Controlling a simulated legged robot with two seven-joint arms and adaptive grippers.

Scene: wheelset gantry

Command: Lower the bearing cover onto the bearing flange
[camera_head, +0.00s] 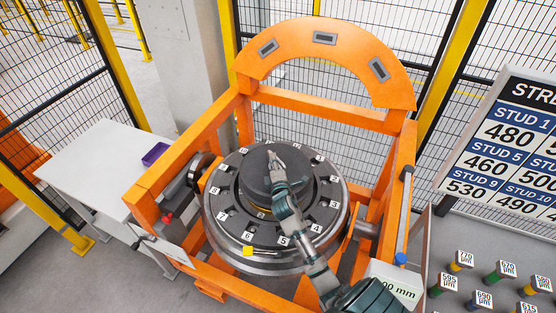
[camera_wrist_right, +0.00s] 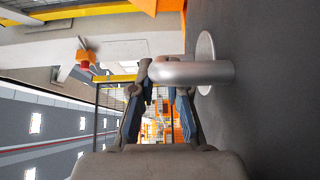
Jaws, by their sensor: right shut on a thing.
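The bearing cover (camera_head: 254,182) is a dark grey round disc over the middle of the bearing flange (camera_head: 225,204), a dark ring with numbered white labels around it. Whether a gap is left between them I cannot tell from the head view. My right gripper (camera_head: 275,164) reaches over the cover from the lower right. In the wrist view my right gripper (camera_wrist_right: 160,80) is shut on the silver handle (camera_wrist_right: 190,72) of the cover, whose dark face (camera_wrist_right: 265,100) fills the right side. Part of the cover and flange is hidden behind my right arm. My left gripper is not in view.
An orange gantry frame (camera_head: 325,38) surrounds the wheelset, its arch behind it. A white table (camera_head: 95,165) with a purple tray (camera_head: 155,154) is left. Several coloured labelled pieces (camera_head: 463,258) and a stud board (camera_head: 510,150) are right.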

